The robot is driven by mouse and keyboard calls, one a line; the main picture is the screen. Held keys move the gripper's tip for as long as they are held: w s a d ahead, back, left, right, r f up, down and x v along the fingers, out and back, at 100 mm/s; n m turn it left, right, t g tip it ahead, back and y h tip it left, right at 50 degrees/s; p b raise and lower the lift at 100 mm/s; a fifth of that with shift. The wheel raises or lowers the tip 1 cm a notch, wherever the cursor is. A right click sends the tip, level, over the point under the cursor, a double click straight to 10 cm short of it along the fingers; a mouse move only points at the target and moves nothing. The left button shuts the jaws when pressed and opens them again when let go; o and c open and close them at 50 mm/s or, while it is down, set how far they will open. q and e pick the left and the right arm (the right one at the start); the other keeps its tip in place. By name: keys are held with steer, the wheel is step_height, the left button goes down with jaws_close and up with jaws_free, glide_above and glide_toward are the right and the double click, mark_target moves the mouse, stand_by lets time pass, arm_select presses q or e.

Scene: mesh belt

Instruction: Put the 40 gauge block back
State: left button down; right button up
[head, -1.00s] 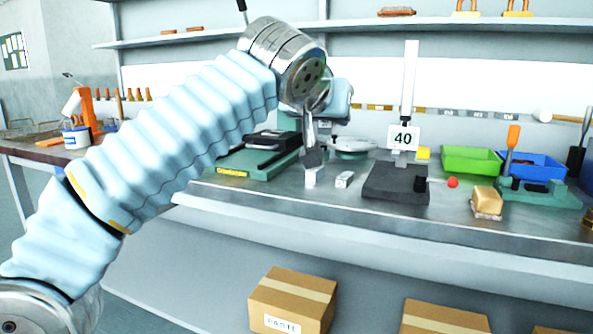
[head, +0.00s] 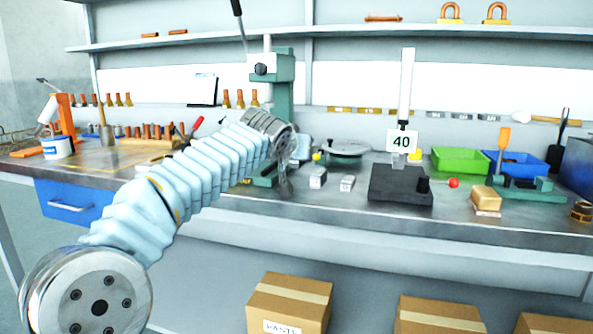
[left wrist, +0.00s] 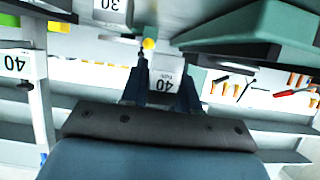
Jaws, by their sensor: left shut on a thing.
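My left gripper (left wrist: 163,92) is shut on the 40 gauge block (left wrist: 168,76), a pale block with "40" on its face, between two dark fingers in the left wrist view. That view is upside down. A block marked 30 (left wrist: 113,8) shows in the left wrist view. My right gripper is out of view.
Two small metal blocks, one (head: 317,178) and another (head: 348,183), sit on the bench right of the gripper. A green machine (head: 284,85) rises behind my arm. Green (head: 462,161) and blue (head: 518,164) bins stand back right. Cardboard boxes (head: 290,302) are below.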

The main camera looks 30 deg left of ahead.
mark_target(297, 182)
arm_select(q)
steer(key=shift+w+a+f, duration=0.15)
steer(key=shift+a+f, duration=0.05)
steer(key=shift+f, duration=0.05)
steer(key=shift+w+a+f+b, duration=0.1)
steer(key=shift+f+b, duration=0.05)
steer(key=shift+f, duration=0.8)
steer(key=shift+w+a+f+b, duration=0.1)
steer(key=shift+f+b, duration=0.05)
steer(key=shift+f, duration=0.75)
steer(key=shift+f, duration=0.2)
steer(key=c, duration=1.1)
jaws_free()
